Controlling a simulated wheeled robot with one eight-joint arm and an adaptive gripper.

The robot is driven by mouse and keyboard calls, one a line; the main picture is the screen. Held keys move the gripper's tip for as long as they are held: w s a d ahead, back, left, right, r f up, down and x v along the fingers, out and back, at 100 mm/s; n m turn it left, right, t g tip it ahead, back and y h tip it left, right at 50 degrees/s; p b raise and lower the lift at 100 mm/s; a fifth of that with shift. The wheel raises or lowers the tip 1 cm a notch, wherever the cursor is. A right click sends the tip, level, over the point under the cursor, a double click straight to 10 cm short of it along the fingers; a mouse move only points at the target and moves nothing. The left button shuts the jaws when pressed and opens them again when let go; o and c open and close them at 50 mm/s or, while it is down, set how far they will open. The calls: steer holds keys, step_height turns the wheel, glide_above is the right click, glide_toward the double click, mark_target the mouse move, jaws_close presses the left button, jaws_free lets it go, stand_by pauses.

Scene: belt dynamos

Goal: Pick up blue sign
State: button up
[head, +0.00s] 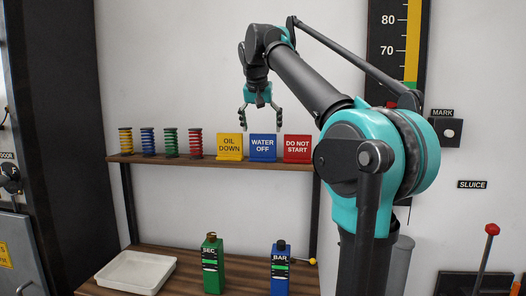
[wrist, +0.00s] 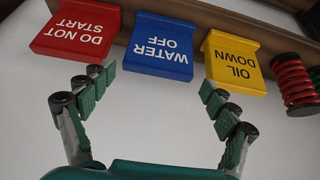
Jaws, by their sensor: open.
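The blue sign (head: 263,148), lettered "WATER OFF", stands on the upper shelf between the yellow and red signs. In the wrist view the blue sign (wrist: 160,47) appears upside down, ahead of my gripper and between the lines of its two fingers. My gripper (head: 260,118) is open and empty, pointing down above the blue sign in the head view. In the wrist view its green-padded fingers (wrist: 158,85) are spread wide, apart from the sign. Nothing hides the sign's lettering.
The yellow sign (head: 229,147) and red sign (head: 298,149) stand close on either side. Several coloured coils (head: 170,142) stand to the left on the shelf (head: 150,158). Below are a white tray (head: 136,272), a green bottle (head: 212,266) and a blue bottle (head: 280,272).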

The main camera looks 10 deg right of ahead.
mark_target(263, 136)
steer(key=x, duration=0.5)
steer(key=shift+d, duration=0.1)
steer(key=shift+c, duration=0.5)
steer(key=c, duration=0.8)
steer(key=shift+r, duration=0.2)
